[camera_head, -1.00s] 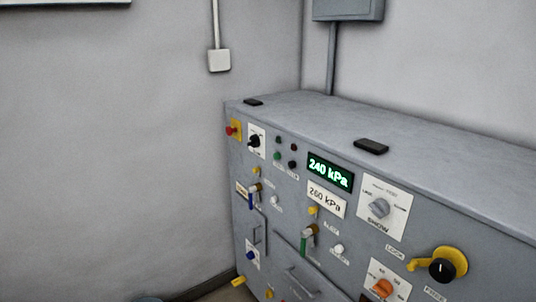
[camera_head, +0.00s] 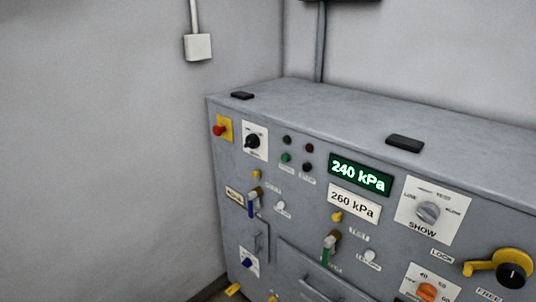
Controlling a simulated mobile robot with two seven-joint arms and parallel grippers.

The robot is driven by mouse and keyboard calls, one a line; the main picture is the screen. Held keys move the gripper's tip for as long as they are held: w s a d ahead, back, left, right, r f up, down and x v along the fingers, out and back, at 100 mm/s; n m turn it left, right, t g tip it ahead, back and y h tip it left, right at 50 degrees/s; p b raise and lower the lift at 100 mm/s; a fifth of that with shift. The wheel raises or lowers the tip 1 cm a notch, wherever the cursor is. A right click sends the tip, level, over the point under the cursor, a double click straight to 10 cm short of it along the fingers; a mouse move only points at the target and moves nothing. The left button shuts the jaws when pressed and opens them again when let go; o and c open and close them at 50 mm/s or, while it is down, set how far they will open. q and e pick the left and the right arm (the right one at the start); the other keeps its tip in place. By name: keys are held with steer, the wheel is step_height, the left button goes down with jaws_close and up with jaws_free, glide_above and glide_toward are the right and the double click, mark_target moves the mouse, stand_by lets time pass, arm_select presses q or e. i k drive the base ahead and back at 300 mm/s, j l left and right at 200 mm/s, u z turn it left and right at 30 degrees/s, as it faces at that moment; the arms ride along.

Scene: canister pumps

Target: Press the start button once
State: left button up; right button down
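The grey control cabinet (camera_head: 300,100) fills the lower right of the head view. On its front, near the upper left, a green button (camera_head: 285,157) sits beside a black button (camera_head: 307,167). Small labels lie under both, too blurred to read, so I cannot confirm which is the start button. Above them are a dark green lamp (camera_head: 287,140) and a dark red lamp (camera_head: 309,148), both looking unlit. Neither of my grippers is in view.
A red button on a yellow plate (camera_head: 225,127) and a black rotary switch (camera_head: 252,142) are left of the green button. A green display (camera_head: 360,174) reads 240 kPa, above a 260 kPa plate (camera_head: 353,204). Levers stick out below. The space before the panel looks clear.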

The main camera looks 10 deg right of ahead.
mark_target(286, 157)
steer(key=i+j, duration=0.2)
steer(key=j, duration=0.15)
steer(key=i+j, duration=0.15)
steer(key=j, duration=0.15)
steer(key=i+j+z, duration=0.1)
steer(key=j, duration=0.25)
steer(key=i+j, duration=0.3)
